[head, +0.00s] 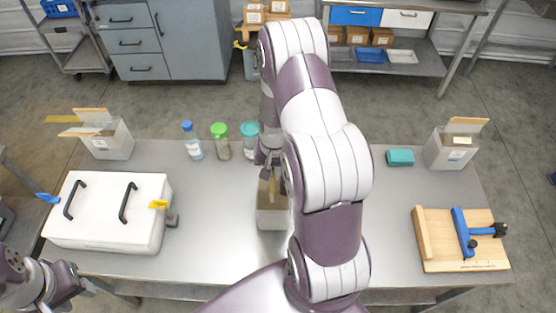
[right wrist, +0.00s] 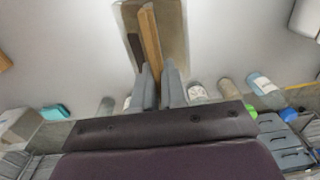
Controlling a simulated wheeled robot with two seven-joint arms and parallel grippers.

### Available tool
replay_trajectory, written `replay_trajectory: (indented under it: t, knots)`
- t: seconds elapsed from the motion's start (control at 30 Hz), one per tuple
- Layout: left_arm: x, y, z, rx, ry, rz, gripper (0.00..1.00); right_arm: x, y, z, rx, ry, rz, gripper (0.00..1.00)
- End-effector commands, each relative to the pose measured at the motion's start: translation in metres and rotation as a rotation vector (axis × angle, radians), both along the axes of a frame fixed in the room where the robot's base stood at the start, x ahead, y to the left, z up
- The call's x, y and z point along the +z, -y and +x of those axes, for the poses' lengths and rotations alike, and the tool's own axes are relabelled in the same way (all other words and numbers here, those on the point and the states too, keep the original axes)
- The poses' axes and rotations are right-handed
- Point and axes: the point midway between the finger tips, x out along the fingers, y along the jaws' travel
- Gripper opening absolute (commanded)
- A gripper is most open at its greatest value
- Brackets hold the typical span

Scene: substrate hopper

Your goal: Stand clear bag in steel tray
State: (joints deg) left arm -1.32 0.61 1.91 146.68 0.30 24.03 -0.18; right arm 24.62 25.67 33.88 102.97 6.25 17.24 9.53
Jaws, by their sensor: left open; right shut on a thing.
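My right gripper (head: 268,160) reaches down over the middle of the table. In the right wrist view, my right gripper (right wrist: 158,72) is shut on a brown, wood-like strip (right wrist: 150,38) that stands along the middle of a translucent, tan rectangular bag (right wrist: 175,22). In the head view, this bag (head: 272,214) looks grey and boxy below, brown at the top. It is upright and partly hidden by my right arm. I cannot tell whether its base touches the table. I cannot pick out a separate steel tray. My left gripper (head: 82,284) is open and empty at the lower left.
A white case (head: 105,215) with black handles sits left. Several capped bottles (head: 221,142) stand at the back. Grey boxes with tan flaps stand at the back left (head: 108,142) and right (head: 447,150). A wooden board with blue clamp (head: 435,238) lies right.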

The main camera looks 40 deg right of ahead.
Motion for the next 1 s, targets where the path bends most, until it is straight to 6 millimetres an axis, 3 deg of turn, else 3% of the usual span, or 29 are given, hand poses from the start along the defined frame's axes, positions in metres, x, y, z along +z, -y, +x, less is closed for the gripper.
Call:
replay_trajectory:
  t: [0.17,0.5,0.53,0.6,0.87,1.0]
  knots:
    - [0.007,0.000,0.000,0.000,0.000,0.000,0.42,-0.012,0.001,0.002,0.001,0.007,-0.003,0.00]
    - [0.003,0.000,0.000,0.000,0.000,0.000,0.42,-0.017,0.001,0.002,0.001,0.007,-0.003,0.00]
    - [0.003,0.000,0.000,0.000,0.000,0.000,0.42,-0.018,0.001,0.001,0.001,0.004,-0.002,0.17]
    - [0.003,0.000,0.000,0.000,0.000,0.000,0.42,-0.017,0.001,0.001,0.001,0.004,-0.002,0.37]
    - [0.004,0.000,0.000,0.000,0.000,0.000,0.42,-0.016,0.001,0.001,0.001,0.004,-0.002,0.37]
    - [0.003,0.000,0.000,0.000,0.000,0.000,0.42,-0.007,0.001,0.002,0.001,0.007,-0.002,0.37]
